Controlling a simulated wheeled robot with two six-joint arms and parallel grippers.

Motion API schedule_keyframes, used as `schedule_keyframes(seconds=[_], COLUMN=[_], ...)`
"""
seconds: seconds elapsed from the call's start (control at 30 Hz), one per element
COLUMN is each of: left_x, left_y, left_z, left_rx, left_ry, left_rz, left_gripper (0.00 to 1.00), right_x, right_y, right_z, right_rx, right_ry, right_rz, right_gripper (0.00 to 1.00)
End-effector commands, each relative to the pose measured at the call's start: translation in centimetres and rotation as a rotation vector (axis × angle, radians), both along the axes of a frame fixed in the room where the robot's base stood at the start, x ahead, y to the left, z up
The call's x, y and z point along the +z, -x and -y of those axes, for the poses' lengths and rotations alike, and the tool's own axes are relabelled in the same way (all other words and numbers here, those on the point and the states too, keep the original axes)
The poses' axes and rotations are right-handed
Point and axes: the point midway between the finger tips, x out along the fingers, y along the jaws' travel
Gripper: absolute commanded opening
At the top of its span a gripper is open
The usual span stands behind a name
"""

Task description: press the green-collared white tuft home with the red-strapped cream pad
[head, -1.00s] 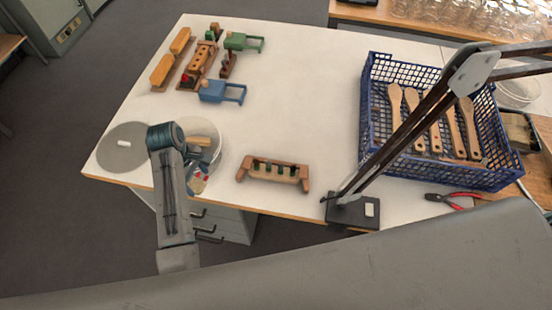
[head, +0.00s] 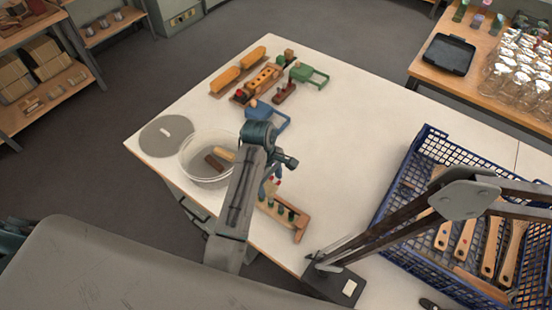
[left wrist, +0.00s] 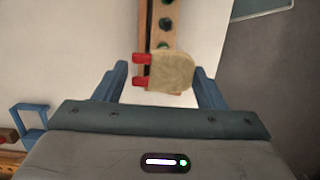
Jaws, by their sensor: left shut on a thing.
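My left gripper (head: 270,183) is shut on the cream pad (left wrist: 172,72), which shows between its blue fingers in the left wrist view. Two red straps (left wrist: 141,70) stick out on the pad's left side there. In the head view the arm hides most of the pad; only small red bits show. The wooden block (head: 298,222) with a row of green-rimmed dark spots lies just beyond the gripper; it also shows in the left wrist view (left wrist: 147,25), partly covered by the pad. I cannot make out a white tuft. My right gripper is not in view.
A clear tub (head: 190,168) with brown and cream pieces stands left of the arm, beside a grey disc (head: 160,143). Wooden, green and blue fixtures (head: 270,120) lie behind. A lamp base (head: 325,283) and blue crate (head: 430,140) stand at right. The table's middle is clear.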

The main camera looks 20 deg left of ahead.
Motion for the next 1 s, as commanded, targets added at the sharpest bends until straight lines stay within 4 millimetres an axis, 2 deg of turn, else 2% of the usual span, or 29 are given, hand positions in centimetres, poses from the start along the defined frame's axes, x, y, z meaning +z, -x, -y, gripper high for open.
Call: schedule_keyframes(seconds=[0.17,0.3,0.43,0.53,0.7,0.8,1.0], left_x=[-0.8,-2.1,-3.3,-4.1,-5.0,-5.2,-5.3], left_y=[0.1,0.1,0.1,0.1,0.1,0.1,0.1], left_z=[0.0,0.0,0.0,0.0,0.0,0.0,0.0], left_rx=[0.005,0.004,0.004,0.004,0.004,0.004,0.004], left_ry=[0.000,0.001,0.000,0.000,0.000,0.001,0.001], left_rz=[-0.002,-0.003,-0.003,-0.002,-0.002,-0.001,0.000], left_gripper=[0.37,0.37,0.37,0.37,0.37,0.37,0.37], right_x=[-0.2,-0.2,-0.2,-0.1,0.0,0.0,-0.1], right_y=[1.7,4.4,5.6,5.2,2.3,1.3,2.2], right_z=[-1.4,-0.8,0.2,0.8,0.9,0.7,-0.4], right_rx=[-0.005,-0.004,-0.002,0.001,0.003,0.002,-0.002], right_ry=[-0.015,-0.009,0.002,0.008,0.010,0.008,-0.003], right_rz=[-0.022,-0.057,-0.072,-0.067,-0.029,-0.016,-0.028], right_gripper=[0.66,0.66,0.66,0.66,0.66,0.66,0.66])
